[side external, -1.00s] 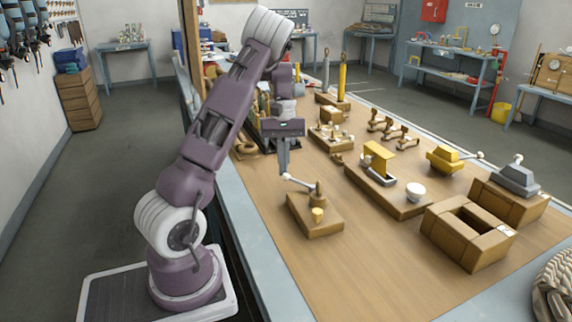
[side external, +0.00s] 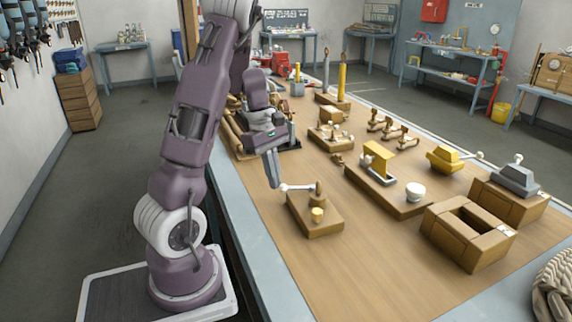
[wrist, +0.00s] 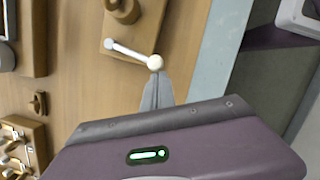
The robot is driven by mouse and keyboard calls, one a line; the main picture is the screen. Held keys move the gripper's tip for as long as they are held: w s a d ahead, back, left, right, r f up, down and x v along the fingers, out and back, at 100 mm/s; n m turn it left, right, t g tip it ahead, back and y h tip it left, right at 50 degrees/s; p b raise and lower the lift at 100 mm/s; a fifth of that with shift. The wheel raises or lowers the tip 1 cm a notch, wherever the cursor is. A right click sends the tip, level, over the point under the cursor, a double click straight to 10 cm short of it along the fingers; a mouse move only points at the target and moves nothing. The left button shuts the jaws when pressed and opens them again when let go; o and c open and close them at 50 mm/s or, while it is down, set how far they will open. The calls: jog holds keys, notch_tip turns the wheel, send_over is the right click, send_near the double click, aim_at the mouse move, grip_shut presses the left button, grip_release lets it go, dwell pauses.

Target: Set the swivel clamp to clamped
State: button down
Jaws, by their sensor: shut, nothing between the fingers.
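The arm points left from the post, over the block's left edge, away from the yellow peg. In the wrist view the white ball (wrist: 155,62) is right at my fingertips, and the post (wrist: 122,10) is cut by the top edge. My gripper (side external: 275,186) is shut and empty, its fingers beside the ball; they appear to touch it.
Several small wooden fixtures lie behind. The tabletop in front of the clamp (side external: 350,270) is clear.

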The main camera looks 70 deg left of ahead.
jog(key=shift+w, duration=0.1)
jog(key=shift+w+a, duration=0.3)
jog(key=shift+w, duration=0.35)
jog(key=shift+s+a, duration=0.15)
jog(key=shift+a, duration=0.2)
jog(key=a, duration=0.1)
jog(key=s+a, duration=0.1)
jog(key=a, duration=0.1)
jog(key=shift+s+f, duration=0.2)
jog(key=shift+f, duration=0.2)
jog(key=w+v, duration=0.1)
jog(key=v, duration=0.9)
jog(key=shift+s, duration=0.4)
